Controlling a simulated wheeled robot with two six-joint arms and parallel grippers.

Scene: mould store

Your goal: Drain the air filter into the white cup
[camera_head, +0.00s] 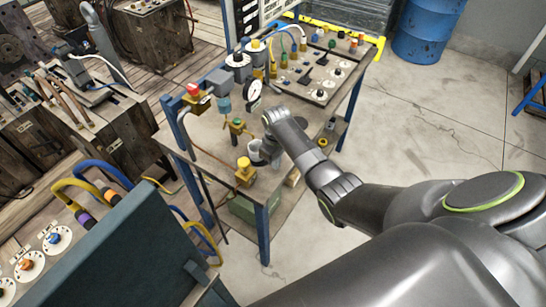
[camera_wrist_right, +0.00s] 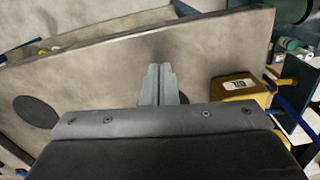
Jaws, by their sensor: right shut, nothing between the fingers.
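The air filter (camera_head: 223,104) has a clear bluish bowl and hangs under a grey body at the back left of the bench. A pale cup (camera_head: 255,157) stands on the bench top, partly hidden by my right gripper. My right gripper (camera_head: 270,152) points down over the bench, close beside the cup, in front and to the right of the filter. In the right wrist view its fingers (camera_wrist_right: 157,84) are shut together with nothing between them. The cup and filter cannot be made out in that view. My left gripper is not in view.
A pressure gauge (camera_head: 254,90) and a red-topped valve (camera_head: 194,90) flank the filter. A yellow block (camera_head: 245,171) sits near the bench's front edge; a yellow block (camera_wrist_right: 238,88) also shows in the wrist view. A blue drum (camera_head: 428,30) stands behind on clear floor.

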